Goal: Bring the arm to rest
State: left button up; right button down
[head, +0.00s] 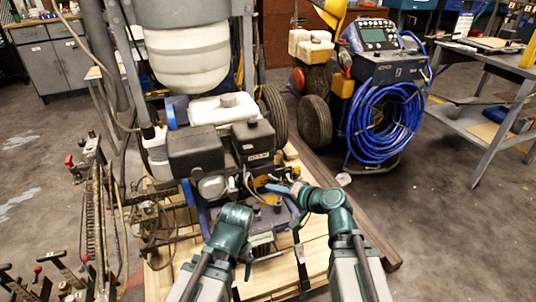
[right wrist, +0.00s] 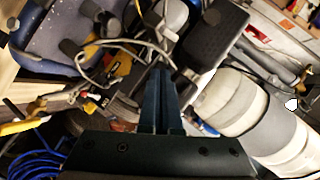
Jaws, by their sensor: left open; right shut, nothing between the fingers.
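My left arm reaches in from the bottom left in the head view, and its teal wrist bends down over the wooden pallet (head: 282,280). My left gripper (head: 248,264) shows only in small part below that wrist, with its jaws apart and holding nothing I can see. My right arm reaches in from the bottom right and bends left. My right gripper (head: 272,188) points at the line striper's engine (head: 198,152), close in front of it. In the right wrist view its dark fingers (right wrist: 161,75) are together and empty. I cannot tell whether they touch the machine.
A white hopper (head: 188,55) stands above the engine. A blue hose coil (head: 385,122) hangs on a wheeled sprayer to the right. A grey workbench (head: 490,85) stands far right. Levers and rods (head: 98,215) crowd the left. The floor at lower right is clear.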

jog(key=s+a+f+n+g+h, duration=0.2)
jog(key=s+a+f+n+g, duration=0.35)
jog(key=s+f, duration=0.35)
jog(key=s+d+f+n+g+h, duration=0.3)
jog(key=s+d+f+g+h, duration=0.15)
jog(key=s+h, duration=0.4)
notch_tip(320, 180, up, 39)
jog(key=p, duration=3.9)
jog(key=shift+s, duration=0.2)
jog(key=shift+d+y, duration=0.15)
jog(key=shift+y, duration=0.1)
